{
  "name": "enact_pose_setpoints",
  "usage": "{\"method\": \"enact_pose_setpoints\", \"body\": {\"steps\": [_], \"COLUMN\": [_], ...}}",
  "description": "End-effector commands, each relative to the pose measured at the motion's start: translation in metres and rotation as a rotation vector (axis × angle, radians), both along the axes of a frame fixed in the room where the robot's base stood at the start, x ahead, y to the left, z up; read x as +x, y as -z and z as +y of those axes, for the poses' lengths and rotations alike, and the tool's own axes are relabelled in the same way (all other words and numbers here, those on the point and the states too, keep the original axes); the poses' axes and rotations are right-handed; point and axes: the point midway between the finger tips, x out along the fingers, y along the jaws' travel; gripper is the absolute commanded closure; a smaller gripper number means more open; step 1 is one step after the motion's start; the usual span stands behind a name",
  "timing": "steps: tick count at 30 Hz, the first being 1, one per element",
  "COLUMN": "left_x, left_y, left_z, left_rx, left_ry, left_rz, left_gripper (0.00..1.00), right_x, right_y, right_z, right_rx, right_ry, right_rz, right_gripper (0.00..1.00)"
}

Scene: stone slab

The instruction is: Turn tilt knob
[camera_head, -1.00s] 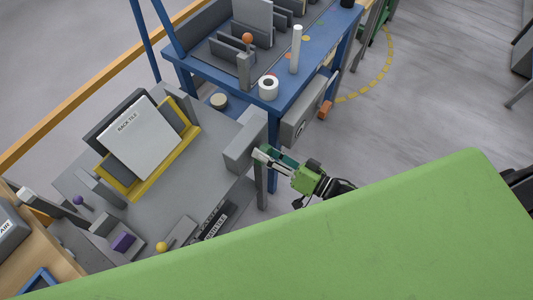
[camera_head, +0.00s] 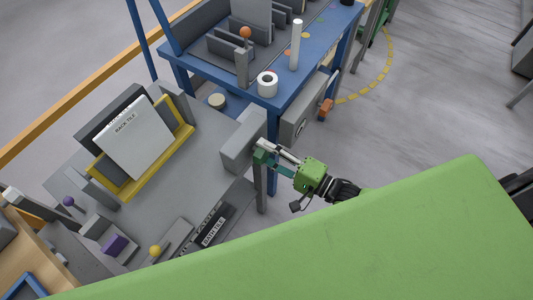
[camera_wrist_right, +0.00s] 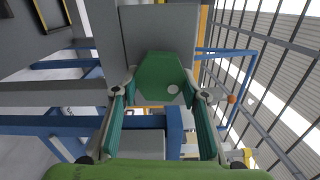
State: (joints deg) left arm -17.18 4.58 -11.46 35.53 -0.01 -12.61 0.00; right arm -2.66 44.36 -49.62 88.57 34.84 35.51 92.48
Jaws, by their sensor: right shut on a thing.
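In the head view my right gripper (camera_head: 262,151) is at the right end of the grey block (camera_head: 243,141), at the edge of the grey slab table (camera_head: 185,165). The knob is mostly hidden by the fingers there. A white tile marked "BACK TILE" (camera_head: 138,145) leans on a yellow-edged rack (camera_head: 135,187). My left gripper is not in view.
A blue table (camera_head: 325,55) with a white roll (camera_head: 267,84), a white cylinder (camera_head: 296,45) and an orange-topped post (camera_head: 245,33) stands behind. Open floor lies to the right.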

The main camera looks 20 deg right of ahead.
Motion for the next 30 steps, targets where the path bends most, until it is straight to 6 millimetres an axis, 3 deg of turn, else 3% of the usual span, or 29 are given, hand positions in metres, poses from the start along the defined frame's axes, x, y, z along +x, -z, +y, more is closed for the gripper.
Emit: {"method": "enact_pose_setpoints", "body": {"steps": [12,30], "left_x": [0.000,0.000], "left_y": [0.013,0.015], "left_z": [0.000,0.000], "left_rx": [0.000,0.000], "left_ry": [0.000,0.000], "left_rz": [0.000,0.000], "left_gripper": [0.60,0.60], "right_x": [-0.001,-0.001], "right_y": [0.004,0.003], "right_z": [0.001,0.001], "right_rx": [0.173,0.209], "right_ry": [-0.001,0.000], "right_rz": [0.139,0.168], "right_gripper": [0.81,0.81]}}
